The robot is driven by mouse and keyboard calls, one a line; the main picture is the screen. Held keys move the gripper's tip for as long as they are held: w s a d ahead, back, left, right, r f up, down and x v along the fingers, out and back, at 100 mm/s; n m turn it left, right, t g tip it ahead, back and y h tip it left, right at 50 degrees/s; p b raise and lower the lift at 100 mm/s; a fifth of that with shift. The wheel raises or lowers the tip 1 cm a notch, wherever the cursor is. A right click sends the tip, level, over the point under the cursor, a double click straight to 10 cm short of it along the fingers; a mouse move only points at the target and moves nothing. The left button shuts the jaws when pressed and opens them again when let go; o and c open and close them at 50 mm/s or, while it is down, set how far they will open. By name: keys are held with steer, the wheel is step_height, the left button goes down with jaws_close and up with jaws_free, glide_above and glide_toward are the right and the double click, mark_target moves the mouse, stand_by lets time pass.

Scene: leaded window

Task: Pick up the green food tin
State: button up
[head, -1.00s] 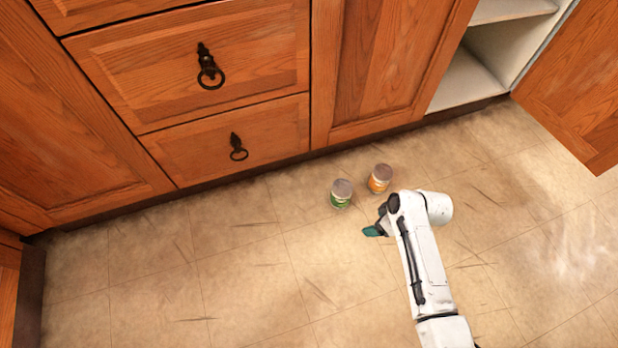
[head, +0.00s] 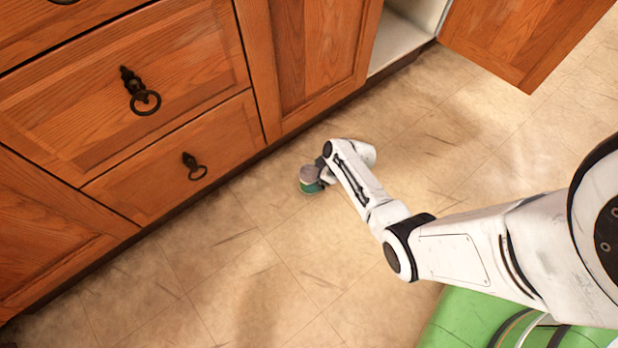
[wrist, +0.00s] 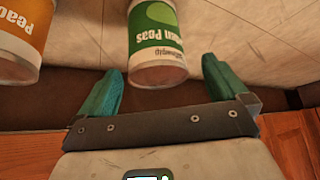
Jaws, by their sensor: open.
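The green food tin (wrist: 155,40), labelled as peas, stands on the floor in the wrist view, ahead of my gripper and roughly between the lines of its two fingers. In the head view the green tin (head: 309,174) is partly covered by my gripper and arm. My gripper (wrist: 160,82) is open, with its teal fingers apart, one on each side of the tin's near end. I cannot tell whether either finger touches it. An orange tin (wrist: 22,38) with a peach label stands to the left in the wrist view; my arm hides it in the head view.
Wooden cabinets with drawers (head: 140,92) stand along the floor's far side, close to the tins. An open cabinet door (head: 525,40) juts out at the upper right. The tiled floor (head: 220,260) in front is clear.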

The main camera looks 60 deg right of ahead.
steer(key=b+x, duration=0.1)
steer(key=x, duration=0.1)
steer(key=b+x, duration=0.2)
steer(key=shift+d+f, duration=0.1)
steer(key=shift+d, duration=0.15)
steer(key=shift+w+a+f+b, duration=0.1)
steer(key=shift+w+f+b, duration=0.25)
steer(key=shift+b, duration=0.1)
steer(key=shift+r, duration=0.1)
steer(key=c, duration=1.3)
